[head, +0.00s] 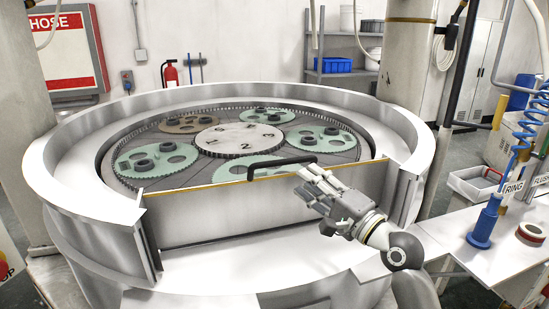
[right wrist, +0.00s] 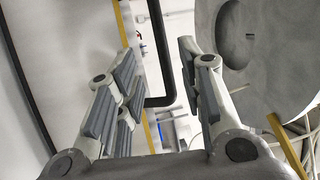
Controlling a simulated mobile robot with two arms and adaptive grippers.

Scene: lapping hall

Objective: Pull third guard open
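A flat grey guard panel (head: 235,212) with a yellow top edge stands upright across the front opening of the round lapping machine. A black bar handle (head: 268,164) rises at its top edge. No number shows on the panel. My right gripper (head: 308,185) is just right of the handle, in front of the panel. In the right wrist view its fingers (right wrist: 158,58) are spread and empty. The black handle (right wrist: 157,25) appears in the gap between them, apart from both; its distance is hard to judge. My left gripper is not in view.
The machine's rim (head: 85,190) curves around the green gear discs (head: 158,157) and centre plate (head: 240,140). A white bench (head: 470,255) with a tape roll (head: 531,232) and a blue tool (head: 484,222) stands close at right. A pillar (head: 408,60) rises behind.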

